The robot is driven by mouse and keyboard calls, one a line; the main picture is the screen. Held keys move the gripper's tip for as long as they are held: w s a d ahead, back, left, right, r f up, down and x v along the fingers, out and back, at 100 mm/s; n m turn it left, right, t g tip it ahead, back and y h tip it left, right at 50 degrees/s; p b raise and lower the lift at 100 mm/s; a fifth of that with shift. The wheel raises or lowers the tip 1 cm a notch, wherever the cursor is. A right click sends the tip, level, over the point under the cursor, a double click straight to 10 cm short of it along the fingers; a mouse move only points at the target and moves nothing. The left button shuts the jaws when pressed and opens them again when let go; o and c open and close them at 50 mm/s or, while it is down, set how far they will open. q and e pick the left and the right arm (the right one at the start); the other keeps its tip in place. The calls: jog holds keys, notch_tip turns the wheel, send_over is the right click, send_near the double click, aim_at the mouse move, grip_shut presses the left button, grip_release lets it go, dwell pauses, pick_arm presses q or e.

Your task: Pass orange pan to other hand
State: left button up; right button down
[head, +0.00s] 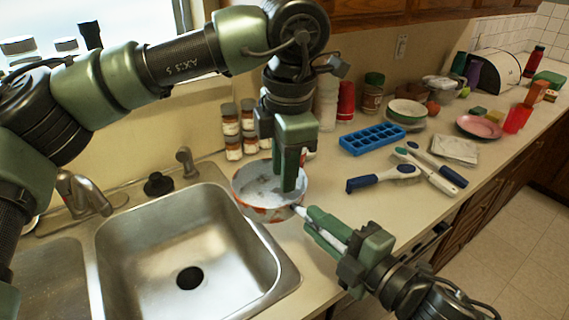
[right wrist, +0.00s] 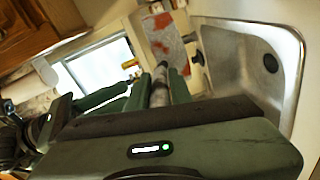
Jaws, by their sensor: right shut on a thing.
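The orange pan (head: 251,209) has a pale, speckled inside and an orange patterned outside. It is beside the sink's right rim; I cannot tell if it touches the counter. My right gripper (head: 314,222) is shut on its light handle, which also shows between the fingers in the right wrist view (right wrist: 160,84). The pan's outside (right wrist: 166,42) shows beyond them. My left gripper (head: 290,180) points down from above, its fingers in front of the pan's inside and right rim. Its fingers look close together, but any gap between them is unclear, as is contact with the pan.
The steel sink (head: 190,250) lies left of the pan, with a faucet (head: 85,195) behind. Spice jars (head: 231,128) stand at the wall. A blue ice tray (head: 372,139), brushes (head: 385,177) and a pink plate (head: 478,126) lie to the right.

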aim_at(282, 209)
pick_arm(q)
jog(key=f, duration=0.7)
jog(key=w+f, duration=0.1)
jog(key=f, duration=0.2)
jog(key=shift+a+f, duration=0.25)
jog(key=shift+f, duration=0.1)
pick_arm(e)
jog(key=shift+r, duration=0.1)
pick_arm(q)
grip_shut()
dwell(0.7)
jog(key=shift+r, duration=0.1)
pick_arm(e)
jog(key=c, duration=1.2)
grip_release()
jog(key=shift+d, duration=0.1)
